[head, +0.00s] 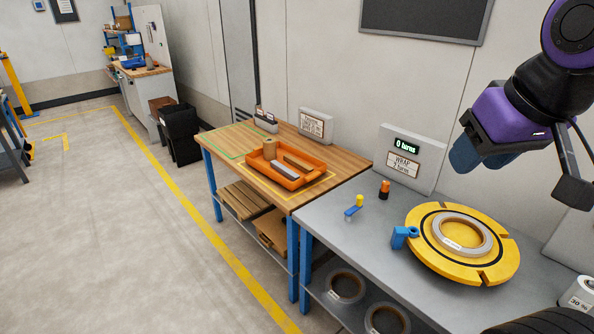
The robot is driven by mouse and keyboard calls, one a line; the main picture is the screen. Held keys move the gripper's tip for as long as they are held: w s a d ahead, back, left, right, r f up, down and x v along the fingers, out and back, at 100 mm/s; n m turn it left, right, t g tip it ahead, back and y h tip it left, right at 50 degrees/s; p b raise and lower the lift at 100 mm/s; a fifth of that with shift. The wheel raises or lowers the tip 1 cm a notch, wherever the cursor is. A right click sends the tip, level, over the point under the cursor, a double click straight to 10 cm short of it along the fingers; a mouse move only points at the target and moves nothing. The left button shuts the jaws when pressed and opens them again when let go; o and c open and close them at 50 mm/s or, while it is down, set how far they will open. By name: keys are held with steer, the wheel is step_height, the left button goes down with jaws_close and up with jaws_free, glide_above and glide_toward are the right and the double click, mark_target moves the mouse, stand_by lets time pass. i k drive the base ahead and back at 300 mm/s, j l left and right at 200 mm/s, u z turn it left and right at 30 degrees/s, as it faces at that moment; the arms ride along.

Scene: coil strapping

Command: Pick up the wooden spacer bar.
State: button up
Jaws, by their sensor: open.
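An orange tray (266,172) sits on the wooden-topped bench (225,137) left of centre. A brown bar (299,163), which looks like the wooden spacer bar, lies in the tray on its right side. Beside it are a grey bar (284,169) and an upright tan roll (269,150). The tray's rim hides part of what lies in it. My gripper (478,159), purple with blue fingers, hangs at the upper right, open and empty. It is above the grey bench, far right of the tray and not touching anything.
The grey bench (361,236) holds a yellow turntable (478,269) with a ring coil (461,235), a blue-and-yellow tool (354,208), an orange-and-black bottle (384,190) and a "0 turns" display (406,146). A small sign (314,125) stands behind the tray. Open floor lies left.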

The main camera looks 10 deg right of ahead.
mark_target(304, 168)
steer(key=i+j+z, duration=0.1)
steer(key=i, duration=0.3)
steer(key=i+j+z, duration=0.1)
steer(key=i+j, duration=0.15)
steer(key=i+j+z, duration=0.1)
steer(key=i+j, duration=0.15)
steer(key=j, duration=0.15)
steer(key=i+j+z, duration=0.1)
steer(key=i+j, duration=0.15)
steer(key=j, duration=0.15)
steer(key=i+j+z, duration=0.1)
steer(key=i+j, duration=0.15)
steer(key=i+j+z, duration=0.1)
steer(key=j, duration=0.4)
steer(key=i+j, duration=0.3)
steer(key=j, duration=0.15)
steer(key=i+j+z, duration=0.15)
steer(key=j, duration=0.25)
steer(key=i+j+z, duration=0.1)
steer(key=i+j, duration=0.15)
steer(key=j, duration=0.2)
